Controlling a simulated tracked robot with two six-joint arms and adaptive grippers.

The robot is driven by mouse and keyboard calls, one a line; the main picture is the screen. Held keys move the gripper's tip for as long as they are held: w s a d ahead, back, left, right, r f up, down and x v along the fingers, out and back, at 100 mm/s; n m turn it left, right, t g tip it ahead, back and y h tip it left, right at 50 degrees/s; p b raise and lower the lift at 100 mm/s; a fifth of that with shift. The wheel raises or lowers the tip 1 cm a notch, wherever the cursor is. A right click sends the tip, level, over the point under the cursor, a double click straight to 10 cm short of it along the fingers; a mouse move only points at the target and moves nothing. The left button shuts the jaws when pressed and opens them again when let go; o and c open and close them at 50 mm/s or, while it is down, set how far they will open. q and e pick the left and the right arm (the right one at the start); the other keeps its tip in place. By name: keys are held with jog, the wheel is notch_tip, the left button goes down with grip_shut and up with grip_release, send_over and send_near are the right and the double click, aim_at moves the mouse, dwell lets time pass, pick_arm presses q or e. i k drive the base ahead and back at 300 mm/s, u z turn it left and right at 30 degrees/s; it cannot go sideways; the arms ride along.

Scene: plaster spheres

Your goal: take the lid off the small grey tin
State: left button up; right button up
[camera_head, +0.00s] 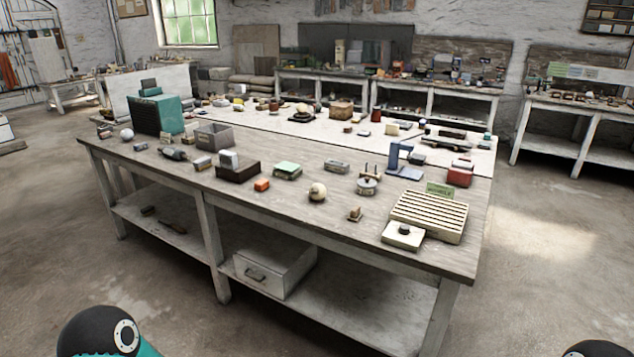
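I cannot tell for sure which thing is the small grey tin. A small grey box-like piece (336,166) lies near the middle of the table, and its lid cannot be made out. To its right stands a low round grey pot (367,187) with upright parts above it. Neither of my grippers is in view. Only rounded black and teal parts of my arms show at the bottom left and bottom right corners, well short of the table.
The long wooden workbench (300,225) is crowded. A pale sphere (317,192) and an orange block (262,185) lie near the front edge. The floor before the bench is clear.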

aim_at(366, 182)
jog(key=u, duration=0.25)
jog(key=k, duration=0.5)
jog(key=u, duration=0.35)
jog(key=i, duration=1.6)
jog(key=z, duration=0.45)
